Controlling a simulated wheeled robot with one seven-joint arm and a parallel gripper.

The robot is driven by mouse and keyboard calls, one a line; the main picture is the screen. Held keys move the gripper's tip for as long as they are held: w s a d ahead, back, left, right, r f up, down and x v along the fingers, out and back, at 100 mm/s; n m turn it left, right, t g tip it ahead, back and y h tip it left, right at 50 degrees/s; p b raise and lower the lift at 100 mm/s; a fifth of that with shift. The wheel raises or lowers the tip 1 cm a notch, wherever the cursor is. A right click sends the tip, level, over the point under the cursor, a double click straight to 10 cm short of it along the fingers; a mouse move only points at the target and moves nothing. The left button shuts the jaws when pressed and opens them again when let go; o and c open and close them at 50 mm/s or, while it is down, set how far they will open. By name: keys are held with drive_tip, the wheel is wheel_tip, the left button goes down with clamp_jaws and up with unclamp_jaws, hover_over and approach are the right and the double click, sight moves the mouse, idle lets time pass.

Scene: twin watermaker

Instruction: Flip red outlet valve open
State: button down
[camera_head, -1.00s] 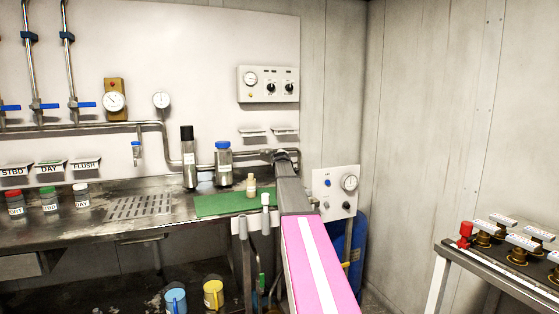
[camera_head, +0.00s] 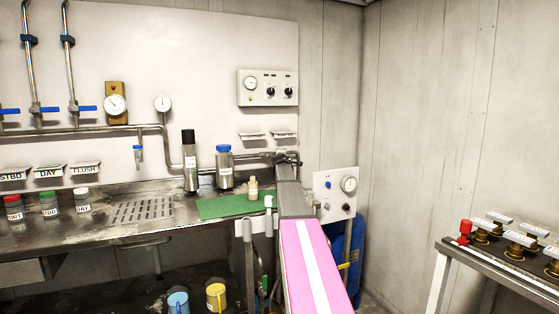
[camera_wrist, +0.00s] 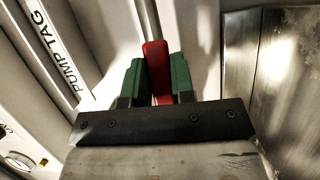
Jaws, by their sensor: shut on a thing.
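The red valve handle (camera_wrist: 157,72) stands between the two green finger pads of my gripper (camera_wrist: 156,82) in the wrist view. The pads press on both sides of it, so my gripper is shut on the handle. The handle runs along a metal pipe (camera_wrist: 148,20) above it in the picture. In the head view my gripper (camera_head: 287,158) is at the right end of the wall pipe, above the bench's back right. The red handle is hidden there by my gripper and arm.
A PUMP TAG holder (camera_wrist: 62,50) lies left of the fingers in the wrist view. A green mat (camera_head: 215,207), a blue-capped bottle (camera_head: 224,170) and a dark-topped cylinder (camera_head: 190,165) are left of my arm. A gauge panel (camera_head: 335,193) is close on the right.

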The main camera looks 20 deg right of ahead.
drive_tip(key=shift+r+n, duration=0.25)
drive_tip(key=shift+n, duration=0.25)
drive_tip(key=c, duration=1)
unclamp_jaws()
drive_tip(key=shift+o, duration=0.2)
drive_tip(key=v, duration=1)
drive_tip(key=shift+s+a, duration=0.15)
drive_tip(key=shift+s, duration=0.25)
drive_tip(key=shift+f, duration=0.15)
